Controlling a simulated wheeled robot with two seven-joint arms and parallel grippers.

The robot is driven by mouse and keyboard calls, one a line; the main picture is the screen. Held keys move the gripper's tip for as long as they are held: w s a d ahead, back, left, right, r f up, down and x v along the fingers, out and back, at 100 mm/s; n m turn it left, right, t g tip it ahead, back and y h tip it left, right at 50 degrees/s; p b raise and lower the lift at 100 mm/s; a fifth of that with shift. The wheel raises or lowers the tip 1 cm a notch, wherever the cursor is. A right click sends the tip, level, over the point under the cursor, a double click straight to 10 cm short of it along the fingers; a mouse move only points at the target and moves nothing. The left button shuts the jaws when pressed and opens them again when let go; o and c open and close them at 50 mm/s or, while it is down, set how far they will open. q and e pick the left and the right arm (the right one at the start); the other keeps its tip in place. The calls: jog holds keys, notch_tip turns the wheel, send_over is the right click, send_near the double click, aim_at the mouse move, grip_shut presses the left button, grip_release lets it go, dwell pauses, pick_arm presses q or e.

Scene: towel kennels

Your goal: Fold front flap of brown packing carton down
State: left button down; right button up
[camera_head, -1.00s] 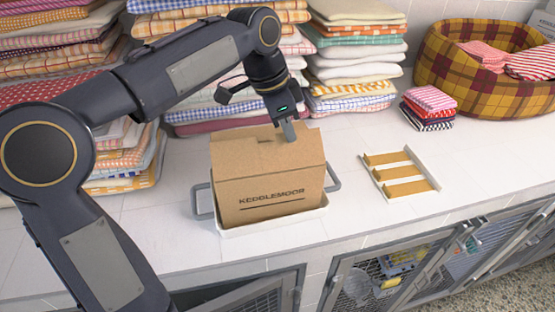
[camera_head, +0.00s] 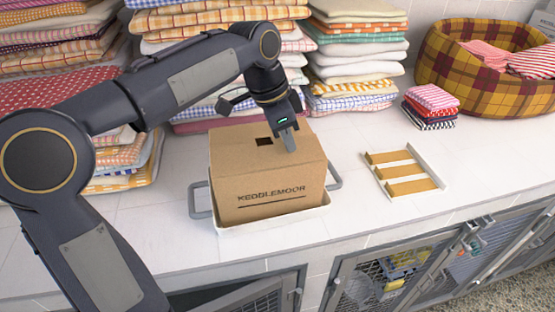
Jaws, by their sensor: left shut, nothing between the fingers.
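The brown packing carton (camera_head: 262,198), marked KEDDLEMOOR on its front, stands upright in a white tray (camera_head: 275,226) with grey side handles. Its top panel (camera_head: 237,150) now looks nearly flat, with its front edge along the top of the front face. A small dark opening (camera_head: 264,141) shows in the top. My left gripper (camera_head: 290,142) is shut and empty, its fingertips at the top panel right of the opening. They appear to press on it, but the exact contact is hard to tell. My right gripper is not in view.
Folded towel stacks (camera_head: 355,60) stand close behind the carton. A shallow white holder with tan strips (camera_head: 405,172) lies to the right. A small cloth pile (camera_head: 431,107) and a plaid basket (camera_head: 480,75) are further right. The counter between carton and holder is clear.

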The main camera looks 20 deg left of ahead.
pick_arm(q)
jog(key=shift+f, duration=0.3)
jog(key=shift+r, duration=0.25)
notch_tip(320, 180, up, 6)
jog(key=p, duration=0.5)
jog(key=shift+p, duration=0.3)
jog(key=shift+r+p, duration=0.7)
jog(key=shift+r, duration=0.2)
